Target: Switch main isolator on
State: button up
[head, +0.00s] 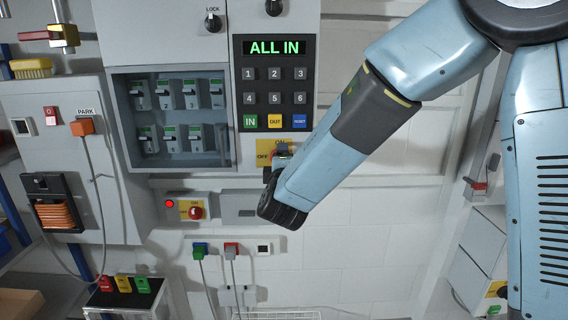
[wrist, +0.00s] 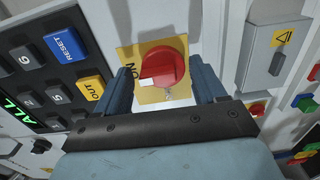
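The main isolator is a red rotary knob (wrist: 168,62) on a yellow plate (wrist: 127,57) marked ON. A small white patch shows at the knob's lower left in the wrist view. In the head view the yellow plate (head: 262,146) shows OFF at left and ON at top, below the keypad; my arm's end partly covers it. My gripper (wrist: 163,78) is open, with one finger on each side of the knob and small visible gaps. Whether either finger touches it, I cannot tell.
The keypad panel's display (head: 274,48) reads ALL IN. Its yellow OUT button (wrist: 90,88) and blue RESET button (wrist: 66,43) lie close to my gripper. A grey box with a warning label (wrist: 283,40) is on the other side. A red emergency button (head: 195,212) sits below left.

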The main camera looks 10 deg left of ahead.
jog(key=shift+s, duration=0.1)
jog(key=v, duration=1.3)
jog(key=shift+s+d, duration=0.15)
jog(key=shift+s, duration=0.1)
jog(key=shift+d, duration=0.1)
